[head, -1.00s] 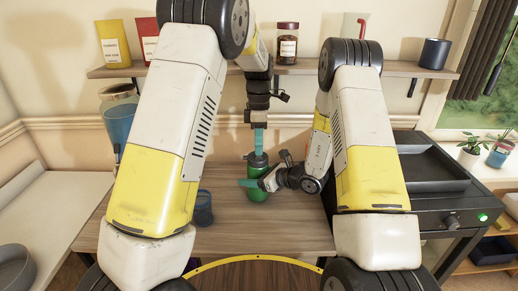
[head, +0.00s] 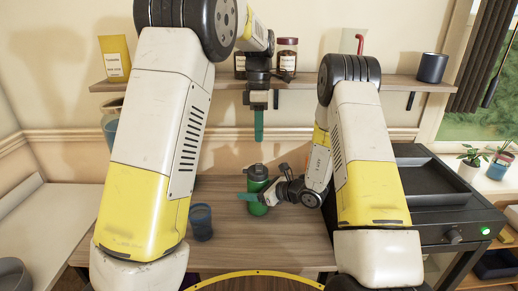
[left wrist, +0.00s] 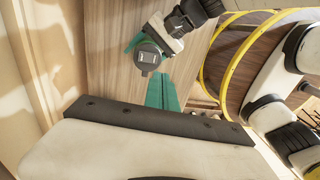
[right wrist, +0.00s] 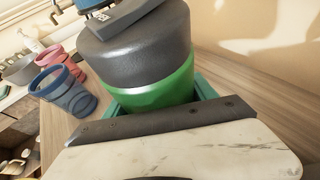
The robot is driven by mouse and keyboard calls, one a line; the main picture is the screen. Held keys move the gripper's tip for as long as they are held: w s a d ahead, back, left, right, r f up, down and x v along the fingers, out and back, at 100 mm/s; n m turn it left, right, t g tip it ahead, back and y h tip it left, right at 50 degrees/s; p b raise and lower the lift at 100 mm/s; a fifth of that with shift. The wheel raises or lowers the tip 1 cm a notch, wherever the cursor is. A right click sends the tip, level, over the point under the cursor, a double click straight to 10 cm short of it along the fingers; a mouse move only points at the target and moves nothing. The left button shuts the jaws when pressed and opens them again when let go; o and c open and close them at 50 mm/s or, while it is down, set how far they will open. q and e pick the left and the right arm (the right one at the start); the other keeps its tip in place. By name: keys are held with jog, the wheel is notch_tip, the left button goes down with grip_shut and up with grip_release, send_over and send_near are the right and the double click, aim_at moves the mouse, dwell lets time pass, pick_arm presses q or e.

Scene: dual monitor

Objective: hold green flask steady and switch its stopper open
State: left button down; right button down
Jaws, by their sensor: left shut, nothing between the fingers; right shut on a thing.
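The green flask (head: 257,208) stands upright on the wooden table, with a dark grey top. In the right wrist view its green body (right wrist: 165,92) sits between the teal fingers of my right gripper (head: 252,197), which is shut on it. On the dark lid (right wrist: 140,52) is a grey stopper piece (right wrist: 122,16) that looks tilted; I cannot tell surely whether it is open. My left gripper (head: 259,138) is shut and empty, pointing down, above and apart from the flask. The left wrist view shows the flask's top (left wrist: 148,57) beyond the left fingertips (left wrist: 162,78).
A blue cup (head: 201,222) stands on the table left of the flask. A pink cup (right wrist: 64,60) shows in the right wrist view. A wall shelf (head: 300,84) with jars runs behind my left gripper. A black appliance (head: 440,205) stands to the right.

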pick_arm(q)
jog(key=r, duration=0.4)
jog(key=shift+s, duration=0.25)
pick_arm(e)
jog(key=shift+c, duration=1.1)
grip_release()
pick_arm(q)
jog(key=shift+f, duration=0.1)
